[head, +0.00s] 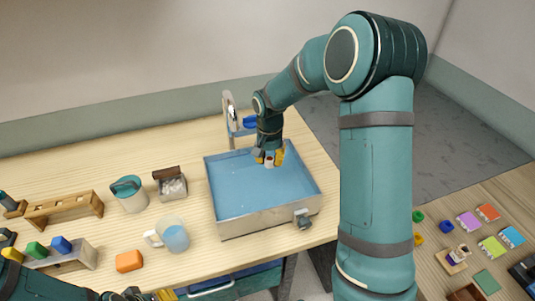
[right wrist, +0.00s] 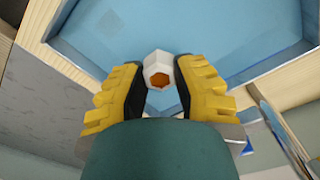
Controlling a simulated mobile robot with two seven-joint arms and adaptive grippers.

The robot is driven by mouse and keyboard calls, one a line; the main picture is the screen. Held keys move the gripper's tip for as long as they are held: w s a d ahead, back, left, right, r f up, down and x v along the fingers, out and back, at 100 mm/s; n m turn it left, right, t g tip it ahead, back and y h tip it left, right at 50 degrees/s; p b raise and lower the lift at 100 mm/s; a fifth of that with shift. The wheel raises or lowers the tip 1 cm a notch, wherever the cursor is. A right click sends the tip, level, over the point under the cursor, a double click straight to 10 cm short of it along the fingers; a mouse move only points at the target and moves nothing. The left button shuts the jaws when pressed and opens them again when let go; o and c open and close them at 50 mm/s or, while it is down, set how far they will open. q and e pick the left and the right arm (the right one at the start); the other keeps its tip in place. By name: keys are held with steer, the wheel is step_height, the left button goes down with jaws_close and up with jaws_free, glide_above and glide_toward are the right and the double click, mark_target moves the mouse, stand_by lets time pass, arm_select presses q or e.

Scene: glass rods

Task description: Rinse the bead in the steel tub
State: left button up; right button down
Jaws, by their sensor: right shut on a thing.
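The steel tub (head: 255,222) stands on the wooden table, full of blue water. My right gripper (head: 268,158) is above the far part of the tub. In the right wrist view its yellow fingers (right wrist: 160,85) are shut on the bead (right wrist: 157,62), a white faceted piece with an amber hole. The bead shows small and pale between the fingertips in the head view (head: 269,163). I cannot tell whether it touches the water. My left gripper (head: 163,295) is at the bottom edge, mostly cut off; its opening cannot be made out.
A tap (head: 229,110) rises behind the tub and a valve (head: 303,218) is on its front wall. To the left are a jug (head: 173,235) of blue liquid, a teal-topped pot (head: 129,194), an orange block (head: 129,261) and wooden racks (head: 65,209). Another table (head: 500,200) holds coloured pieces at right.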

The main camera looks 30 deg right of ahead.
step_height(320, 180, down, 12)
steer(key=b, duration=0.7)
steer(key=shift+r, duration=0.25)
arm_select(q)
step_height(320, 180, down, 10)
steer(key=s+b, duration=0.2)
steer(key=shift+d+g, duration=0.3)
arm_select(e)
steer(key=shift+w+f, duration=0.1)
steer(key=shift+f, duration=1.1)
arm_select(q)
steer(key=shift+r, duration=0.1)
arm_select(e)
steer(key=shift+a, duration=0.1)
steer(key=shift+w+a, duration=0.2)
steer(key=shift+a, duration=0.6)
steer(key=shift+w+a, duration=0.15)
steer(key=shift+a, duration=0.6)
steer(key=shift+w+a, duration=0.2)
steer(key=shift+a, duration=0.6)
arm_select(q)
steer(key=shift+r, duration=0.1)
arm_select(e)
steer(key=shift+s+d, duration=0.2)
steer(key=shift+d, duration=0.6)
steer(key=shift+s+d, duration=0.15)
steer(key=shift+d, duration=0.7)
steer(key=shift+s+d, duration=0.2)
steer(key=shift+d, duration=0.6)
